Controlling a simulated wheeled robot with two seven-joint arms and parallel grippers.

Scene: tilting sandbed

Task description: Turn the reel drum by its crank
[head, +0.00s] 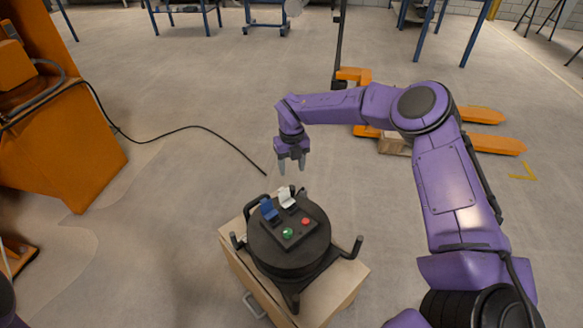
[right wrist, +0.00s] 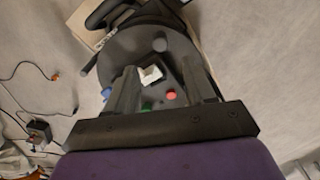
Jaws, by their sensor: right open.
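The black round reel drum (head: 285,262) sits on a wooden box. A small panel on its top carries a blue lever, a white lever, a green button and a red button. My left gripper is not in view.
The wooden box (head: 338,283) has a metal handle on its near left side. Dark arms with upright ends stick out around the drum. An orange machine (head: 70,140) stands at left, its black cable running on the floor. An orange pallet jack (head: 490,145) lies behind my right arm.

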